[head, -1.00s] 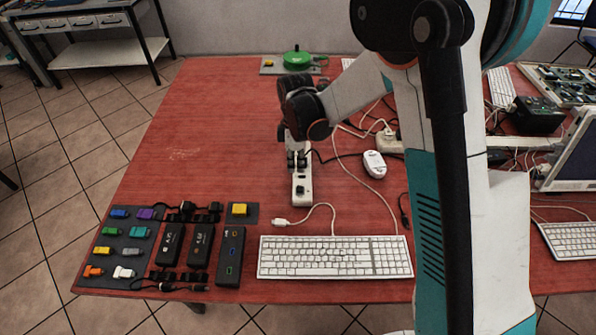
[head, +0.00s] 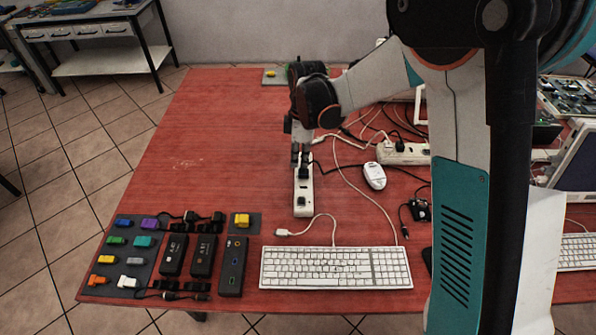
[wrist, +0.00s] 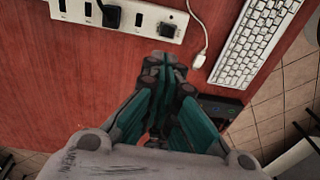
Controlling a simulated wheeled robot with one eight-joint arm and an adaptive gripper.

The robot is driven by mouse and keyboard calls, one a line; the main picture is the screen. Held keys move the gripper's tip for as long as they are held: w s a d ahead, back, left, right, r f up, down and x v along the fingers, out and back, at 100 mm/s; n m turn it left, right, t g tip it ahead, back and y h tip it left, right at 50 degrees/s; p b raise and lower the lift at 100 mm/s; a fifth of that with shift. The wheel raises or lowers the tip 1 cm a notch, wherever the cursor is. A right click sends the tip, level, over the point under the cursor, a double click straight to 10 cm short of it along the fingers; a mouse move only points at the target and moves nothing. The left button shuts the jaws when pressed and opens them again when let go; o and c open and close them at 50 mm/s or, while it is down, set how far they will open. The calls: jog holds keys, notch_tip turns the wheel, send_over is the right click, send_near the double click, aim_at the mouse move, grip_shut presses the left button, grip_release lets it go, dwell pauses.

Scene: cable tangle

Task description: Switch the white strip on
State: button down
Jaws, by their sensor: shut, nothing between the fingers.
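The white strip (head: 303,208) lies on the red table, its length running toward the keyboard. In the wrist view the strip (wrist: 73,10) crosses the top edge and is partly cut off. A black plug (wrist: 111,16) sits in it, and a small dark square switch (wrist: 167,30) is near its right end. I cannot tell the switch's position. My gripper (head: 302,160) is shut and empty above the strip's far part in the head view. In the wrist view my gripper's fingertips (wrist: 163,66) appear just below the switch end, apart from it.
A white keyboard (head: 335,268) lies in front of the strip, with a white cable plug (head: 283,232) between them. A white mouse (head: 374,176) and another white strip (head: 408,153) with cables lie to the right. Dark adapters (head: 203,255) lie front left. The table's left middle is clear.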

jog(key=d+y, duration=0.1)
jog(key=s+d+y, duration=0.1)
jog(key=d, duration=0.1)
jog(key=shift+s+r+y+p, duration=0.15)
jog(key=shift+r+y+p, duration=0.15)
jog(key=shift+r+y, duration=0.1)
jog(key=b, duration=0.4)
send_over(300, 200)
notch_tip(300, 200, down, 12)
jog(key=shift+f, duration=0.15)
jog(key=shift+s+f+b, duration=0.1)
jog(key=shift+f+b, duration=0.2)
jog(key=shift+f, duration=0.35)
